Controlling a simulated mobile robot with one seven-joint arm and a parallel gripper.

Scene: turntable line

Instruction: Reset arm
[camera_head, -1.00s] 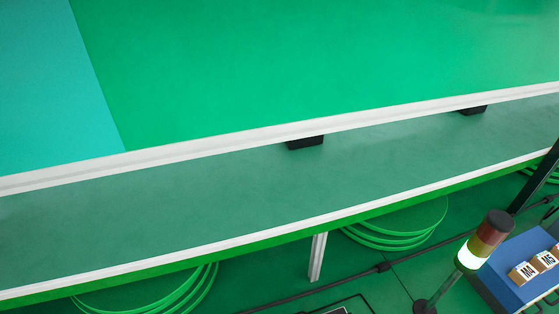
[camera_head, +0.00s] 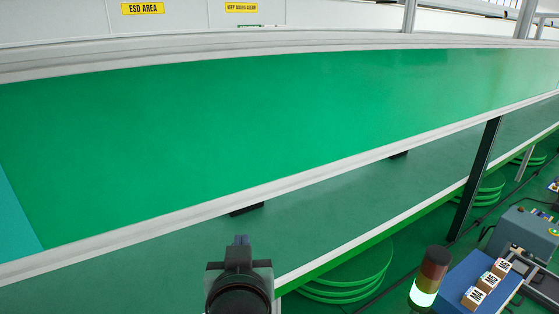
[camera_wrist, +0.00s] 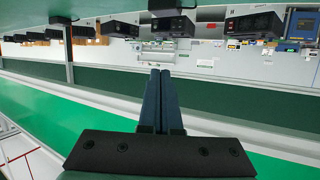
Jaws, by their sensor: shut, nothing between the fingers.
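My gripper (camera_head: 241,241) shows at the bottom middle of the head view, in front of the green conveyor-like line. In the wrist view my gripper (camera_wrist: 160,73) has its two dark fingers side by side, pressed together with nothing between them. It points out over the scene and touches nothing that I can see. The wrist picture looks upside down.
A long green surface with white rails (camera_head: 300,182) runs across the head view, with a lower shelf below it. At the lower right stand a signal lamp (camera_head: 430,270) with a lit white-green band and a blue tray (camera_head: 455,295) with several labelled boxes. A dark post (camera_head: 474,180) stands right of centre.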

